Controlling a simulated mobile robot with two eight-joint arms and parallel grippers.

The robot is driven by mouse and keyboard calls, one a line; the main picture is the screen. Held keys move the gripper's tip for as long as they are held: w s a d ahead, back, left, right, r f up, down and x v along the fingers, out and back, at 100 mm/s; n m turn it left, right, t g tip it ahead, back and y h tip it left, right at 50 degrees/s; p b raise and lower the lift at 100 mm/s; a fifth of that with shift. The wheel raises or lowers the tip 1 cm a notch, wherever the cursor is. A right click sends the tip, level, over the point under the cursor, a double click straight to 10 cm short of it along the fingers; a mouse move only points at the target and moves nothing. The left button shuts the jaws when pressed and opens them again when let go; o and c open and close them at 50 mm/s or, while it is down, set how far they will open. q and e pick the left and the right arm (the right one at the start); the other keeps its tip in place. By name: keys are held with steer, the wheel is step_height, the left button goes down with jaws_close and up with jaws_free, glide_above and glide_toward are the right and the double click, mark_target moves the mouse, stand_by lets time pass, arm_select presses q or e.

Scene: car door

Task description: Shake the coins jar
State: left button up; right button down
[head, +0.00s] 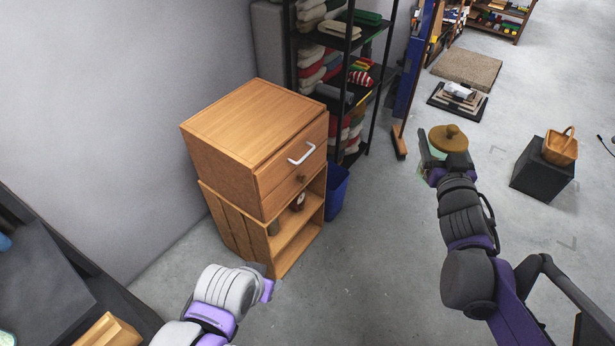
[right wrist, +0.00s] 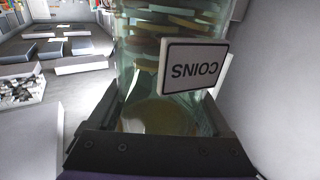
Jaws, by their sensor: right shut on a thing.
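The coins jar (head: 449,138) is in my right gripper (head: 440,156), in the air at the right of the head view. Its rounded brown lid faces up there, and the gripper hides most of the glass. In the right wrist view the greenish glass jar (right wrist: 140,60) sits between the two fingers (right wrist: 165,115). Several coins show through the glass. A white label reading COINS appears upside down in that picture. My left gripper (head: 265,282) is low at the lower left of the head view, turned away; its fingers are mostly hidden.
A wooden cabinet (head: 250,140) with a white-handled drawer and open shelves stands at left centre, beside a blue bin (head: 337,192). Black shelves (head: 370,30) with folded cloths stand behind. A dark box (head: 535,172) bears a basket (head: 560,147) at right. Floor between is clear.

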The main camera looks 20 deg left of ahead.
steer(key=s+a+r+n+g+y, duration=0.2)
steer(key=s+a+n+g+y, duration=0.4)
steer(key=a, duration=0.4)
steer(key=s+a+r+n+g+y, duration=0.2)
steer(key=s+a+n+g+y, duration=0.35)
steer(key=a+y, duration=0.4)
steer(key=s+a+f+n+g, duration=0.3)
steer(key=s+a+n+g, duration=0.15)
steer(key=s+g, duration=0.2)
arm_select(q)
step_height(320, 180, down, 7)
steer(key=s+b, duration=0.2)
steer(key=b, duration=0.4)
arm_select(e)
step_height(320, 180, down, 10)
steer(key=shift+w+d+g+h, duration=0.15)
steer(key=shift+d+g+h, duration=0.1)
steer(key=shift+g+h, duration=0.2)
arm_select(q)
steer(key=shift+r, duration=0.15)
arm_select(e)
steer(key=shift+a, duration=0.15)
steer(key=a, duration=0.2)
steer(key=s+a, duration=0.1)
steer(key=a, duration=0.1)
steer(key=shift+a, duration=0.35)
